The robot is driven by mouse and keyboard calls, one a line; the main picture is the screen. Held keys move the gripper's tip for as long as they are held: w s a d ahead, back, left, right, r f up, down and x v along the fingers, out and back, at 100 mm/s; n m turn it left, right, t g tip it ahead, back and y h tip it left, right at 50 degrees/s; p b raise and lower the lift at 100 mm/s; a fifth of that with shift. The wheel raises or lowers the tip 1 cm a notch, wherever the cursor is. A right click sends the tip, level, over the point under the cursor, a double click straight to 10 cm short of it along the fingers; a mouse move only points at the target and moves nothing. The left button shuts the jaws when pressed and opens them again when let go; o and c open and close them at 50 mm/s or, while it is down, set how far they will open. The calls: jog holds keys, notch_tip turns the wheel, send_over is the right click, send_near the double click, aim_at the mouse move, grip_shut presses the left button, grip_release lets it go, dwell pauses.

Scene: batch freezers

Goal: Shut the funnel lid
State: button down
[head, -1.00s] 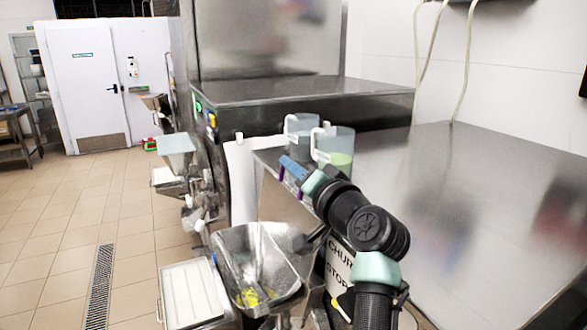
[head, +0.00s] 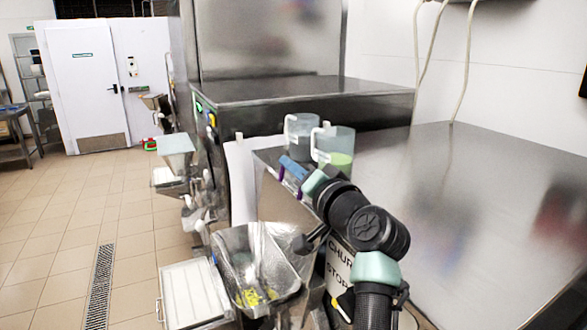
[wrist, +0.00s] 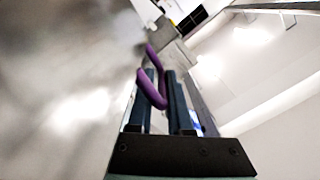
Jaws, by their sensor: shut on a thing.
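The metal funnel (head: 267,260) stands open in the lower middle of the head view, with yellow bits inside. Behind it a grey metal panel (head: 287,207) rises towards the jugs; I cannot tell whether this is the funnel lid. My gripper (head: 289,175) is near the panel's upper edge, above and behind the funnel. Purple parts show at its jaws. In the wrist view, my dark blue fingers (wrist: 160,95) are shut on a purple loop-shaped handle (wrist: 152,88). What the handle is fixed to is not clear.
Two clear jugs (head: 334,150) stand just beyond my gripper, one holding something green. A white-topped framed piece (head: 190,292) is left of the funnel. A broad steel worktop (head: 470,210) fills the right. Tiled floor at left is free.

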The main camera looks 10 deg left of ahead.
jog(key=shift+s+a, duration=0.1)
jog(key=shift+a, duration=0.1)
jog(key=shift+s+a+n+b, duration=0.3)
jog(key=shift+a+n+b, duration=0.2)
jog(key=shift+b, duration=0.15)
jog(key=s+a+f+n+b, duration=0.8)
jog(key=s+a+n+b, duration=0.1)
jog(key=a+n+b, duration=0.45)
notch_tip(320, 180, down, 9)
jog(key=s+a+n+b, duration=0.1)
jog(key=n+b, duration=0.3)
jog(key=b, duration=0.3)
jog(key=shift+a+r, duration=0.2)
jog(key=shift+a, duration=0.05)
